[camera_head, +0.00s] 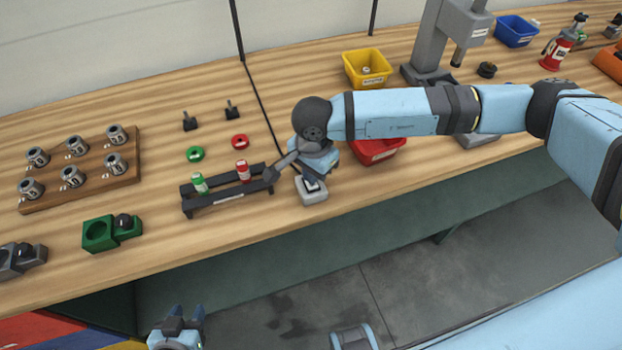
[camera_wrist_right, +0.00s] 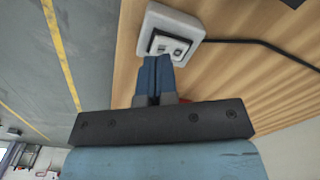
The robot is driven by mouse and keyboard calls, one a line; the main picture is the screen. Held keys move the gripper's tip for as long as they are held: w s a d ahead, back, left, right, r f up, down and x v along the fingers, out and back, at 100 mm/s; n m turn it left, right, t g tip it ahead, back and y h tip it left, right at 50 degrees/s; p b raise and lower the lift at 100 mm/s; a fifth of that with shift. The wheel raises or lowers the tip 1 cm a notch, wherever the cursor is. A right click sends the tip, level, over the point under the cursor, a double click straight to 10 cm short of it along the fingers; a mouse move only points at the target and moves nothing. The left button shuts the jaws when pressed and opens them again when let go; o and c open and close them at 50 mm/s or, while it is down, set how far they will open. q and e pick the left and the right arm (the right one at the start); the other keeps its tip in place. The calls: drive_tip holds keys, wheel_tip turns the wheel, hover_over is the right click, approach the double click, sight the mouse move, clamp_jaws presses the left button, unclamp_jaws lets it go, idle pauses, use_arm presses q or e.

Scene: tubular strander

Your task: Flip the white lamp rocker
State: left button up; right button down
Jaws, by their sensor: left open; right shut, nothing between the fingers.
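The white lamp rocker sits in a pale square switch box (camera_head: 312,193) near the bench's front edge. In the right wrist view the rocker (camera_wrist_right: 169,46) shows in a dark frame on the box (camera_wrist_right: 182,22), with a black cable leaving it. My right gripper (camera_wrist_right: 158,60) is shut and empty, its blue fingertips right at the rocker's near edge; I cannot tell whether they touch. In the head view the right gripper (camera_head: 313,182) points down over the box and partly covers it. My left gripper (camera_head: 178,317) is open and empty, low in front of the bench.
A black rack (camera_head: 229,196) with a green and a red cylinder stands just left of the box. A red bin (camera_head: 378,150) lies partly behind my right arm. A green holder (camera_head: 110,232) and a wooden tray (camera_head: 128,165) are further left.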

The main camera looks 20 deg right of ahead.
drive_tip(key=shift+f+b, duration=1.25)
drive_tip(key=shift+f, duration=0.1)
idle(0.8)
drive_tip(key=shift+s+r, duration=0.1)
drive_tip(key=shift+r+p, duration=0.4)
drive_tip(key=shift+r, duration=0.4)
drive_tip(key=shift+r+p, duration=0.8)
drive_tip(key=shift+r, duration=1.85)
